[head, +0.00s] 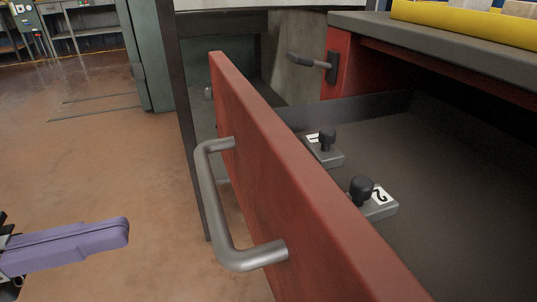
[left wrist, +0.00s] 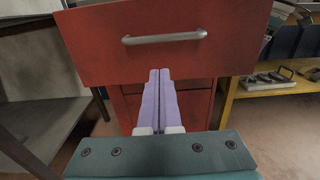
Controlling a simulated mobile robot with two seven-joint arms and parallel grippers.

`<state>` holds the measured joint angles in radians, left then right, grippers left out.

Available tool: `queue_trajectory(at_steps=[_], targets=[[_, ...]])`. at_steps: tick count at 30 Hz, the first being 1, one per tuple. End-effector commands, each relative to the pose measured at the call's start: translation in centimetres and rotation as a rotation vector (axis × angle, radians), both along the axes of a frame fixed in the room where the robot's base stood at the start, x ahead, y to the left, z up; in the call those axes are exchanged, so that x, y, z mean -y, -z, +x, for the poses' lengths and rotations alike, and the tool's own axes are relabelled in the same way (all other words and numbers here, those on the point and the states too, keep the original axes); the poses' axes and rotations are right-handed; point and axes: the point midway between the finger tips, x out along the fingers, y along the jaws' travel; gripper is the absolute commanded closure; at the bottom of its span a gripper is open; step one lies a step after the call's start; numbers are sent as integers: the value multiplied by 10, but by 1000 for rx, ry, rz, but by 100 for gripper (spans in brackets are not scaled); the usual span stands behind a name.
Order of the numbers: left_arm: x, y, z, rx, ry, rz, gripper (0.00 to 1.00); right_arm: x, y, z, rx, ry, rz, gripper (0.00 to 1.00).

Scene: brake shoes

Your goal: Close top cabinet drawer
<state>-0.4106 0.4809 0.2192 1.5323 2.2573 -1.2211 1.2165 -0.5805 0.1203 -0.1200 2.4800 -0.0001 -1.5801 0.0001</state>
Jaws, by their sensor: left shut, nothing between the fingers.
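The red top drawer (head: 290,185) stands pulled out of the cabinet in the head view, with its grey bar handle (head: 212,205) on the front. Its front also fills the upper part of the left wrist view (left wrist: 225,62), with the handle (left wrist: 165,38) near the top. My left gripper (head: 127,232) has purple fingers and is at the lower left, apart from the drawer and in front of it. In the left wrist view the fingers (left wrist: 158,72) are together and empty, pointing at the drawer front below the handle. My right gripper is not in view.
Inside the drawer lie two grey blocks with black knobs, one (head: 325,150) farther back and one marked 2 (head: 372,198). A worktop (head: 440,42) with a yellow tray (head: 465,25) is above. The floor (head: 90,150) at left is mostly clear.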

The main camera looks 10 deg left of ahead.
Motion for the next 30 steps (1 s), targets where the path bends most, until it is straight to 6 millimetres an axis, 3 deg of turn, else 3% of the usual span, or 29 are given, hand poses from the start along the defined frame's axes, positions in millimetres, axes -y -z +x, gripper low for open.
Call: queue_trajectory(at_steps=[9,15,30], targets=[[58,0,39,5,3,-2,100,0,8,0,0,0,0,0],[83,0,55,5,3,0,100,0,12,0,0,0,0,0],[93,0,62,2,2,2,100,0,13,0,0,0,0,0]])
